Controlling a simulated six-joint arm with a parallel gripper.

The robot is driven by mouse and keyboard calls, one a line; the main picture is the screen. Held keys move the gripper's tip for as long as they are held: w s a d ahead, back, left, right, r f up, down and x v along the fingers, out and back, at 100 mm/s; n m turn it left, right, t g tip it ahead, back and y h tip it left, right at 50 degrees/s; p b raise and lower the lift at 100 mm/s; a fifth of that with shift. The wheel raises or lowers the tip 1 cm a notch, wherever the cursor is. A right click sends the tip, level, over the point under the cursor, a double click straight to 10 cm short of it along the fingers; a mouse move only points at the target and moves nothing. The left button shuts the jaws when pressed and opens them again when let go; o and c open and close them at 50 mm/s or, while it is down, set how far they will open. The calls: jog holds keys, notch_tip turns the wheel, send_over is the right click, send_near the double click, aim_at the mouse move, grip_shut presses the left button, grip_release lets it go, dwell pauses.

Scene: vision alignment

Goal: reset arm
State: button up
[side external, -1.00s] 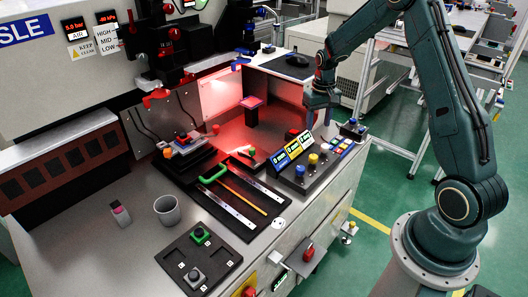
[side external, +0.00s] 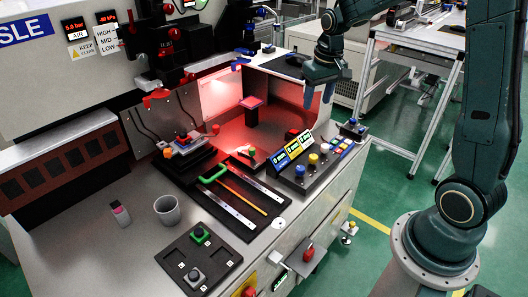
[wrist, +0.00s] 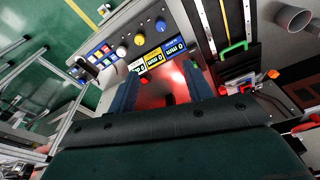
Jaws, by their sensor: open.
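My gripper (side external: 318,95) hangs above the back right part of the machine table, behind the control panel, with its two blue fingers pointing down. The fingers are apart with nothing between them. In the wrist view my gripper (wrist: 163,95) also shows its two fingers apart, with the red-lit bay seen between them. The control panel (side external: 315,160) with displays, knobs and buttons lies in front of and below the gripper, clear of it.
A black tray holds a green handle (side external: 213,173) and metal strips. A grey cup (side external: 167,210) and a dark tray with two buttons (side external: 182,255) stand at the front. A red-lit post (side external: 252,112) stands in the bay. A metal frame table (side external: 405,60) is behind at right.

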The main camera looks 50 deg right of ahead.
jog(key=s+a+r+n+t, duration=0.2)
jog(key=s+a+r, duration=0.6)
jog(key=s, duration=0.1)
jog(key=s+a+r+n+t, duration=0.1)
jog(key=s+a, duration=0.5)
jog(key=s, duration=0.6)
jog(key=shift+r+n+t+y, duration=0.25)
jog(key=shift+n+t+y, duration=0.05)
jog(key=shift+t, duration=0.2)
dwell(0.9)
